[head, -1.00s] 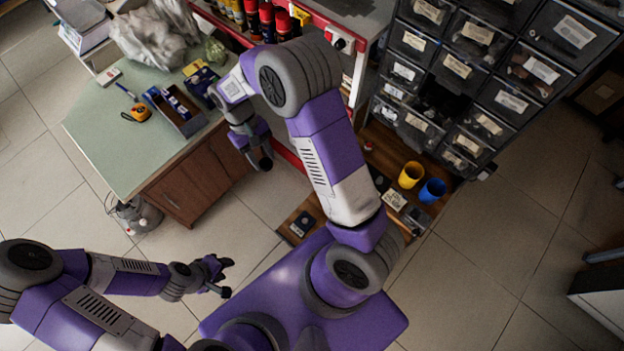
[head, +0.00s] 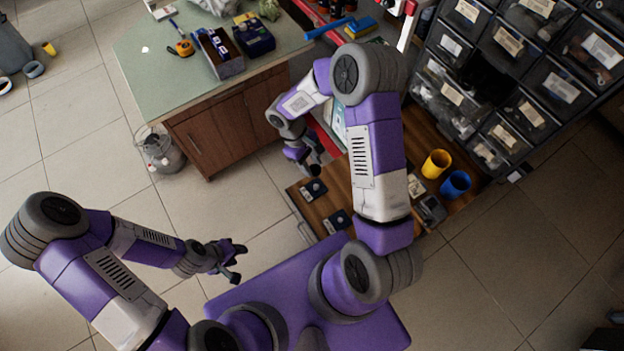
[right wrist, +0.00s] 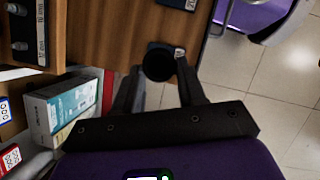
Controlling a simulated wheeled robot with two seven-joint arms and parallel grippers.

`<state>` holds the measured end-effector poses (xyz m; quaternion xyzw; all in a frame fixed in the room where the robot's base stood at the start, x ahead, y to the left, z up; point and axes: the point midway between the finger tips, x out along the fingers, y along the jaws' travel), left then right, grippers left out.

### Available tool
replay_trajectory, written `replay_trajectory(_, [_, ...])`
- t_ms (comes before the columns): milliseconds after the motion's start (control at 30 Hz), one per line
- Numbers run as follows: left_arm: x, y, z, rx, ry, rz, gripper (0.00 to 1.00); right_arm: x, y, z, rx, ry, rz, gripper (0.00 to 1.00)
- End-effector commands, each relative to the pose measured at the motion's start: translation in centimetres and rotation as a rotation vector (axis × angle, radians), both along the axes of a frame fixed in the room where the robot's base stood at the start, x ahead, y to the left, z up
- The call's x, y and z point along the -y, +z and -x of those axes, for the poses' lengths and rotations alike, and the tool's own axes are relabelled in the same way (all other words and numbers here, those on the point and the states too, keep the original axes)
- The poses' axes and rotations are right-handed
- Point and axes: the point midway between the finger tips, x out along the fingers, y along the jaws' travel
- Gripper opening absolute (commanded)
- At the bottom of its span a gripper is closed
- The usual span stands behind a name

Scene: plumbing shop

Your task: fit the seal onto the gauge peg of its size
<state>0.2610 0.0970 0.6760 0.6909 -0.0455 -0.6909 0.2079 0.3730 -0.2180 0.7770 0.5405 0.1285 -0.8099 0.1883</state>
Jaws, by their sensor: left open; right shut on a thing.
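My right gripper (right wrist: 160,80) is shut on a round black piece, apparently the seal (right wrist: 158,66), held over the brown wooden bench top. No hole shows in it from this angle. In the head view my right gripper (head: 310,166) hangs near the bench's left end; the seal cannot be made out there. Small dark gauge plates lie on the bench: one (head: 314,190) just below the gripper, another (head: 338,221) nearer me. In the right wrist view black pegs stand on a labelled plate (right wrist: 28,50) at upper left; its sizes are unreadable. My left gripper (head: 238,262) is open and empty over the floor.
A yellow cup (head: 436,163) and a blue cup (head: 456,184) stand on the bench, right of my right arm. Drawer bins (head: 500,85) rise behind. A green-topped cabinet (head: 160,80) stands at left. A light box (right wrist: 60,108) is close left of the right gripper.

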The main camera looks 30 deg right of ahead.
Motion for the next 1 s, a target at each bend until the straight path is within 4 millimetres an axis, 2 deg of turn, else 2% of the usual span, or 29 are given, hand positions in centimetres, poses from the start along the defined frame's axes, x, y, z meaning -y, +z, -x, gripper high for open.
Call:
replay_trajectory(33, [0.0,-2.0,0.0,0.0,0.0,0.0,0.43,0.2,-2.9,0.2,-0.004,0.052,-0.005,0.12])
replay_trajectory(100, [0.0,-3.1,0.0,0.0,0.0,0.0,0.43,0.5,-5.0,0.2,-0.004,0.125,-0.004,0.12])
replay_trajectory(200, [0.0,-4.2,0.0,0.0,0.0,0.0,0.43,0.7,-6.9,0.0,-0.001,0.201,-0.002,0.12])
replay_trajectory(300, [0.0,-4.7,0.0,0.0,0.0,0.0,0.43,0.7,-7.9,-0.2,0.001,0.248,-0.001,0.12])
replay_trajectory(567, [0.0,-5.3,0.0,0.0,0.0,0.0,0.43,0.7,-9.0,-0.3,0.001,0.267,0.002,0.12])
replay_trajectory(1000, [0.0,-8.4,0.0,0.0,0.0,0.0,0.43,0.7,-13.3,-0.2,0.0,0.267,0.001,0.12])
